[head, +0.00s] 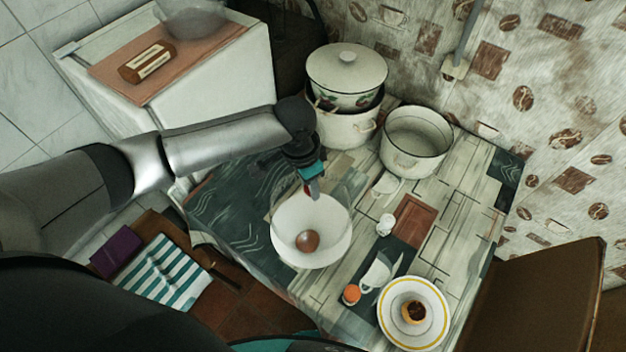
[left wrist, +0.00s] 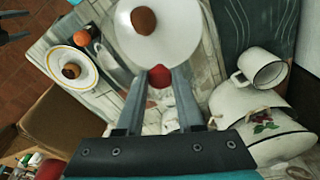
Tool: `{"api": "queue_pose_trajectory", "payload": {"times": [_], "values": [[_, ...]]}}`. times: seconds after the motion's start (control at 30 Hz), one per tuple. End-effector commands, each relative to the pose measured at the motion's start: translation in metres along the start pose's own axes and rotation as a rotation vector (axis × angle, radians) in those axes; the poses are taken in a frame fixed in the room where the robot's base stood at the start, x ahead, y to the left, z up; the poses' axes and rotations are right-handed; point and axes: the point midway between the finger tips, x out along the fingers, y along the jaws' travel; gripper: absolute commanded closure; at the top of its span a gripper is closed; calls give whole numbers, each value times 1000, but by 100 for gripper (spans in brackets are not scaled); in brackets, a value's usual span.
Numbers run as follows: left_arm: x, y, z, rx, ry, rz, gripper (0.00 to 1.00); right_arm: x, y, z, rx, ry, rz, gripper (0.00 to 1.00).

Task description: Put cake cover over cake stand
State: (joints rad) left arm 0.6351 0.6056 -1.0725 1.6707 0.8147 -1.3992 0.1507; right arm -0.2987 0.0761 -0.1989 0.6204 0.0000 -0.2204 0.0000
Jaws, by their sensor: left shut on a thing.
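My left gripper (head: 312,188) is shut on the red knob of the cake cover; the knob (left wrist: 160,77) shows between the fingertips in the left wrist view. The cover looks like clear glass, and its outline is too faint to trace fully. The white round cake stand (head: 284,228) stands on the table below and just in front of the gripper, with a brown round cake (head: 308,240) on it. It also shows in the left wrist view (left wrist: 180,38). Two dark prongs at that view's upper left look like my right gripper (left wrist: 14,26), apart and empty.
Enamel pots (head: 416,142) stand at the back. A brown chair (head: 545,300) is at the right. The table's left part is clear.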

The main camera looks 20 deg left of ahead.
Motion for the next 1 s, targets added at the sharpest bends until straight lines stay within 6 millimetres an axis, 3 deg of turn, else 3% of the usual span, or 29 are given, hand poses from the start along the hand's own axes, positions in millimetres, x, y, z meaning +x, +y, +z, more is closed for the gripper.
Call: {"api": "queue_pose_trajectory", "payload": {"times": [0.33, 1.0], "values": [[-1, 1, 0, -1, -1, 2, 100, -12, -2, -4, 0, 4, -3, 22], [69, 1, 8, 0, 0, 1, 100, 23, 2, 3, -4, 0, 3, 22]]}}
